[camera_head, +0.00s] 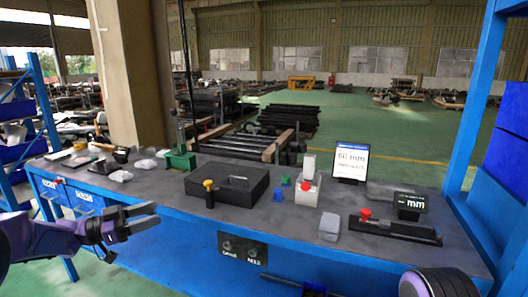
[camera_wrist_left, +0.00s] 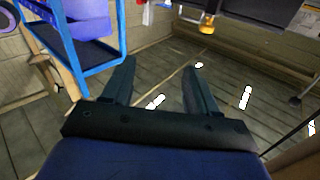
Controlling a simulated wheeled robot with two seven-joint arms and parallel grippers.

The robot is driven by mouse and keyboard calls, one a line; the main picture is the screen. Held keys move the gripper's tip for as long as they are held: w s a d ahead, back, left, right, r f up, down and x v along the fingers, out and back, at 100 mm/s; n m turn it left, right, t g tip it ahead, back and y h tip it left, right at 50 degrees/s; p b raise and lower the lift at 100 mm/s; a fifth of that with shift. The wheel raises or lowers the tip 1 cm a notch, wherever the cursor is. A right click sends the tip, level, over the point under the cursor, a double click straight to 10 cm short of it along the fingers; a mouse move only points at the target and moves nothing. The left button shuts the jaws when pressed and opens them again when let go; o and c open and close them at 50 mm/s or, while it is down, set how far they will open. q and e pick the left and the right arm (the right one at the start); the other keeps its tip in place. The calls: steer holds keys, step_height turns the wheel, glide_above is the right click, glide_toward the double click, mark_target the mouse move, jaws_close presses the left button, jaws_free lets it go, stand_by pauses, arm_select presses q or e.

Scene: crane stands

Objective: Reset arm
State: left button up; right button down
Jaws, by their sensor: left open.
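My left gripper (camera_head: 140,219) comes in from the left in the head view, in front of the workbench's front edge. Its fingers are apart, with nothing between them. The rounded dark and purple part at the lower right of the head view is mine; no right gripper fingers show.
The blue workbench (camera_head: 150,200) carries a black case (camera_head: 235,181), a white block with a red knob (camera_head: 306,190), a small screen (camera_head: 350,161), a black fixture with a red knob (camera_head: 395,228) and a green vise (camera_head: 180,158). Blue shelving (camera_head: 42,90) stands left.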

arm_select(q)
step_height(320, 180, down, 14)
steer(key=a+n+t+y, duration=0.1)
steer(key=n+t+y, duration=0.7)
steer(key=n+y, duration=0.3)
steer(key=s+f+n+g+y, duration=0.4)
steer(key=s+f+n, duration=0.3)
steer(key=f, duration=0.5)
steer(key=s+f+g+y, duration=0.1)
steer(key=s+f+g, duration=0.2)
steer(key=s, duration=0.8)
steer(key=s+d+f+g+y, duration=0.1)
steer(key=s+f+g, duration=0.2)
steer(key=s, duration=0.9)
steer(key=s+d+f+n+g+y, duration=0.1)
steer(key=s+f+g, duration=0.3)
steer(key=s+f, duration=0.4)
steer(key=s+y, duration=0.1)
steer(key=s, duration=0.3)
steer(key=shift+f, duration=0.2)
